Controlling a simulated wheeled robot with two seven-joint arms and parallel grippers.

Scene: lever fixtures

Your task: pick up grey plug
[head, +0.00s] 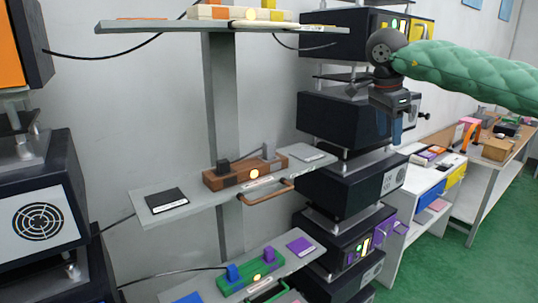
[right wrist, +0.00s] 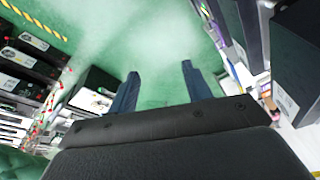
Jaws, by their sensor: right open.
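A brown fixture (head: 245,174) stands on the middle shelf (head: 195,207). A dark plug (head: 223,165) is at its left end, and a smaller grey piece that looks like the grey plug (head: 268,152) is at its right end. My right gripper (head: 397,130) points down at the upper right, well apart from the fixture and in front of the dark stacked units. In the right wrist view its two blue fingers (right wrist: 158,82) are spread, with nothing between them and green floor beyond. My left gripper is not in view.
A black pad (head: 167,201) and a grey pad (head: 307,155) flank the fixture. A brown handle (head: 268,193) sticks out of the shelf front. Dark stacked units (head: 345,122) stand close on the right. A green fixture (head: 250,273) sits on the lower shelf.

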